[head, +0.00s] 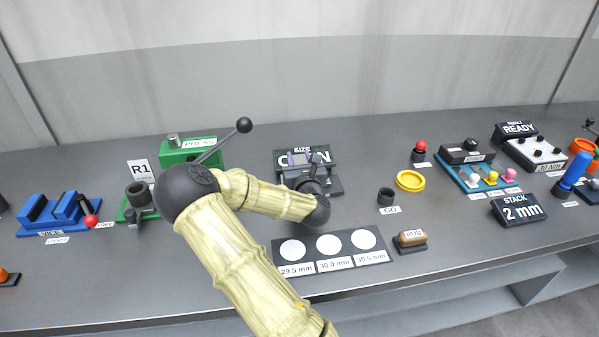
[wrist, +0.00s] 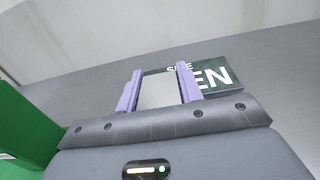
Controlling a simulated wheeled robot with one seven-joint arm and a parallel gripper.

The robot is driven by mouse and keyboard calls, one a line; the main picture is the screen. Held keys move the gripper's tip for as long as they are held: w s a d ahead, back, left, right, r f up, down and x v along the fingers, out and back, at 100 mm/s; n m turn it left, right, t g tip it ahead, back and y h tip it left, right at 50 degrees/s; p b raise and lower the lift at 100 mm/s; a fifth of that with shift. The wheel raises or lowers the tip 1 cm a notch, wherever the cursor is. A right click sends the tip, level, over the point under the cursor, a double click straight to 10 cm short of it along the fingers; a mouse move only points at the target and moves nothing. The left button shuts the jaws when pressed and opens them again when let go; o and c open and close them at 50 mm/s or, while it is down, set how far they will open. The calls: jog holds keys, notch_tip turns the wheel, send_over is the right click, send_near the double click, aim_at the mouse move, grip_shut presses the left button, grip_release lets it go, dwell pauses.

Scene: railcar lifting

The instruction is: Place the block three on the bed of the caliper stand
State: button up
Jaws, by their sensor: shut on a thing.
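My gripper (head: 301,160) is over the caliper stand (head: 335,187), in front of its dark sign reading "SIZE" with a partly covered word. In the wrist view, the two purple fingers of my gripper (wrist: 158,90) are shut on a pale grey block (wrist: 158,93), which fills the space between them. No number shows on the block, so I cannot tell from its face that it is block three. My wrist and fingers hide most of the stand's bed. I cannot tell whether the block touches the bed. The sign (wrist: 215,78) stands behind the right finger.
A dark mat (head: 280,262) with three bare white discs, labelled 29.5, 30.0 and 30.5 mm, lies in front. A green device (head: 190,153) with a lever stands left. A dark GO ring (head: 386,197), yellow ring (head: 410,181) and rub block (head: 411,238) are right.

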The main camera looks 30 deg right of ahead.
jog(key=shift+f, duration=1.85)
jog(key=shift+f, duration=0.1)
jog(key=shift+f+b, duration=0.15)
jog(key=shift+b, duration=0.15)
jog(key=o, duration=1.2)
jog(key=shift+o, duration=0.2)
